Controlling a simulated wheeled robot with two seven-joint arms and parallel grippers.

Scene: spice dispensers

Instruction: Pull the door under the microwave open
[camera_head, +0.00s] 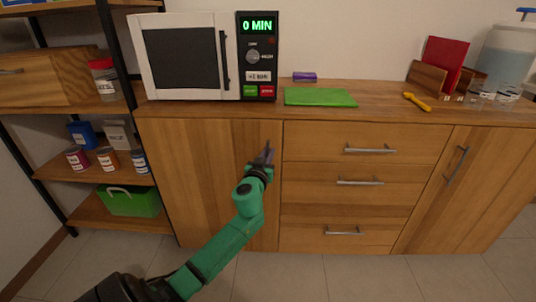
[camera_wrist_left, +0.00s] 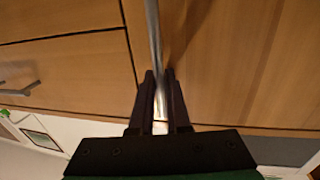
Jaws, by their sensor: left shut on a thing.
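The door (camera_head: 200,175) under the microwave (camera_head: 180,60) is a plain wooden panel left of the drawers. It looks flush with the cabinet front. My left gripper (camera_head: 264,157) is at the door's upper right side. In the left wrist view, my left gripper (camera_wrist_left: 160,90) has its two dark fingers shut around a thin metal bar, the door handle (camera_wrist_left: 153,40). The fingers hide part of the handle there, and the gripper hides most of it in the head view. My right gripper is not in view.
Three drawers with handles (camera_head: 345,180) are right of the door, with another door (camera_head: 465,185) beyond. An open shelf (camera_head: 60,165) with jars and a green box (camera_head: 130,200) stands at the left. The tiled floor in front is clear.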

